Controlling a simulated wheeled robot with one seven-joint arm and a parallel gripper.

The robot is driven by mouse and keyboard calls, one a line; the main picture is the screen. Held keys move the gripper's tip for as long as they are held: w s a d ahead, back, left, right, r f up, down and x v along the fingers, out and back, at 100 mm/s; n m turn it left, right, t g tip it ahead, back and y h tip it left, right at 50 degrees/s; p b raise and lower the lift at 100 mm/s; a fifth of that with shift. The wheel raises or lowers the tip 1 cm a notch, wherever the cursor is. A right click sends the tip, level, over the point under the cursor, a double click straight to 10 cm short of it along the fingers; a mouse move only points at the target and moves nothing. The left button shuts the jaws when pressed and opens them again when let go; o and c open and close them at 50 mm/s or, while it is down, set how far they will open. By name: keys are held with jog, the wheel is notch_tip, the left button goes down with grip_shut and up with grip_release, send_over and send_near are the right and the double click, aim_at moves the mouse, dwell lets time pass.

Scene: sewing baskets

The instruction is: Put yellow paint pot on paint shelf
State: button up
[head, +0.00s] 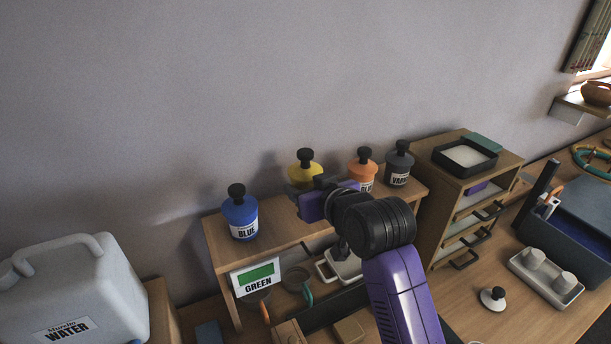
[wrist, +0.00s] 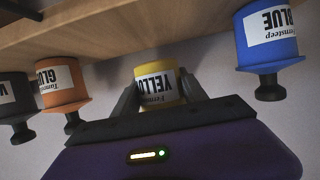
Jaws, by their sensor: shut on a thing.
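The yellow paint pot (head: 304,172), with a black knob on top, is at the wooden paint shelf (head: 290,234), between the blue pot and the orange pot. My gripper (head: 309,190) is shut on the yellow pot. In the wrist view, which is upside down, the yellow pot (wrist: 156,84) sits between my two dark fingers, its label reading "YELLO". Its base is close to the shelf top (wrist: 120,35); I cannot tell whether it touches. My gripper hides the pot's lower part in the head view.
On the shelf, a blue pot (head: 240,216) stands left; an orange pot (head: 364,172) and a dark varnish pot (head: 398,166) stand right. A drawer unit (head: 451,197) adjoins at right. A water canister (head: 74,290) is at lower left. A green-label sign (head: 256,276) is below the shelf top.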

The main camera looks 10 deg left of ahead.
jog(key=shift+f, duration=1.9)
jog(key=shift+f, duration=0.15)
jog(key=o, duration=1.5)
jog(key=shift+o, duration=0.2)
jog(key=shift+s+d, duration=0.1)
jog(key=shift+s, duration=0.05)
jog(key=b+v, duration=0.1)
jog(key=v, duration=1)
jog(key=shift+s+r, duration=0.3)
jog(key=shift+d, duration=0.15)
